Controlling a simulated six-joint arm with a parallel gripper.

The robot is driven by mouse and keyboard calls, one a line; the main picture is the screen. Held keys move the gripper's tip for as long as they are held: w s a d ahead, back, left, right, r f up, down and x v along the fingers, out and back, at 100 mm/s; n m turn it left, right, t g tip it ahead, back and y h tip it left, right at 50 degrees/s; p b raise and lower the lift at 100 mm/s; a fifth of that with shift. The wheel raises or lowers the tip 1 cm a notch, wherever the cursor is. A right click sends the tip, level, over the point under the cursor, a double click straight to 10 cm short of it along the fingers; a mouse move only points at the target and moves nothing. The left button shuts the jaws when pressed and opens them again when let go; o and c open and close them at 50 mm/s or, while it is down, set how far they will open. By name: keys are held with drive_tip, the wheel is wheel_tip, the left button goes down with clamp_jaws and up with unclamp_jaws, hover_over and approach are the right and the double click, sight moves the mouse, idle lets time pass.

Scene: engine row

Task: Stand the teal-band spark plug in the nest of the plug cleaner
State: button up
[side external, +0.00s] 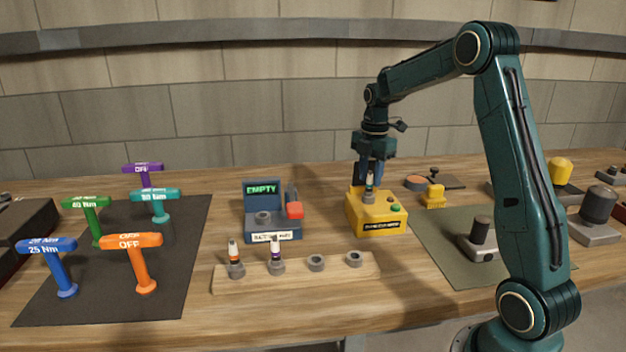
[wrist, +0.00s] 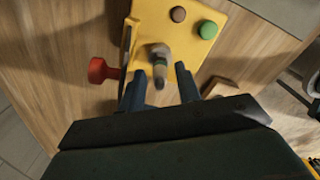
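The yellow machine (side external: 377,214), seemingly the plug cleaner, stands right of centre on the bench. It has a green button and an unreadable front label. A spark plug (side external: 369,186) stands upright on its top, in the nest as far as I can tell. In the wrist view the plug (wrist: 159,66) shows a pale tip and a dark greenish band. My gripper (side external: 372,175) is right above the machine, pointing down. In the wrist view its fingers (wrist: 161,80) are apart, one on each side of the plug, with visible gaps. The plug's base is partly hidden.
A wooden rack (side external: 342,278) in front holds an orange-band plug (side external: 235,255) and a purple-band plug (side external: 276,252); its two right seats are empty. A blue-grey tester (side external: 262,215) reading EMPTY stands left of the yellow machine. Several T-handled tools stand on the left mat (side external: 185,270).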

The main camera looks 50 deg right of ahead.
drive_tip(key=shift+o, duration=0.2)
drive_tip(key=shift+r, duration=0.1)
wheel_tip(320, 180, up, 14)
idle(0.8)
drive_tip(key=shift+s+a, duration=0.1)
